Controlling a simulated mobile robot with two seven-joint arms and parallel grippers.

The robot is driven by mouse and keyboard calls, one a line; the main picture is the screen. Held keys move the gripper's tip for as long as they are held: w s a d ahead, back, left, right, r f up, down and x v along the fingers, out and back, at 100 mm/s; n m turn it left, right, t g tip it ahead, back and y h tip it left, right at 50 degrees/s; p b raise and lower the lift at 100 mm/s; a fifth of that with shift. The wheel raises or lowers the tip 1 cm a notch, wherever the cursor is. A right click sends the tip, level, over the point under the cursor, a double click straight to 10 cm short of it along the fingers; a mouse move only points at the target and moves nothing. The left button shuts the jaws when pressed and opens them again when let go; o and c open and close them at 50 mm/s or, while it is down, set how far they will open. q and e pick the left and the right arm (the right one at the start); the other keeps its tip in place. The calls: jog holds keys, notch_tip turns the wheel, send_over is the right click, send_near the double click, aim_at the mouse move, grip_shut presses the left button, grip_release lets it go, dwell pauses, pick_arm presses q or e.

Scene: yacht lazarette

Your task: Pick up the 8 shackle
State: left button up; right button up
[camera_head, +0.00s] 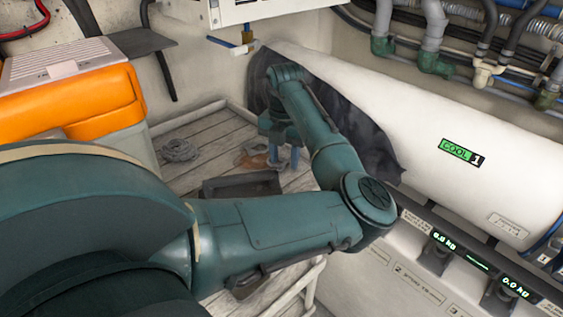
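My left gripper (283,160) points down over the slatted wooden shelf (212,150), beside the dark bag-like cover. Its two blue fingers stand apart, and I see nothing between them. A small brown-orange item (254,158) lies on the slats just left of the fingers; its shape is too small to make out. I cannot pick out a shackle or a number 8 in this view. My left arm hides part of the shelf. My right gripper is out of view.
A coil of grey rope (180,150) and a dark shallow tray (240,185) lie on the slats. An orange-topped cooler (75,105) stands at left. A white cylindrical tank (420,125) labelled COOL 1 is at right, with pipes above. A rail edges the shelf.

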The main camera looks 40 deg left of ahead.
pick_arm(q)
jog(key=shift+c, duration=0.2)
grip_shut()
jog(key=shift+r, duration=0.1)
dwell(0.5)
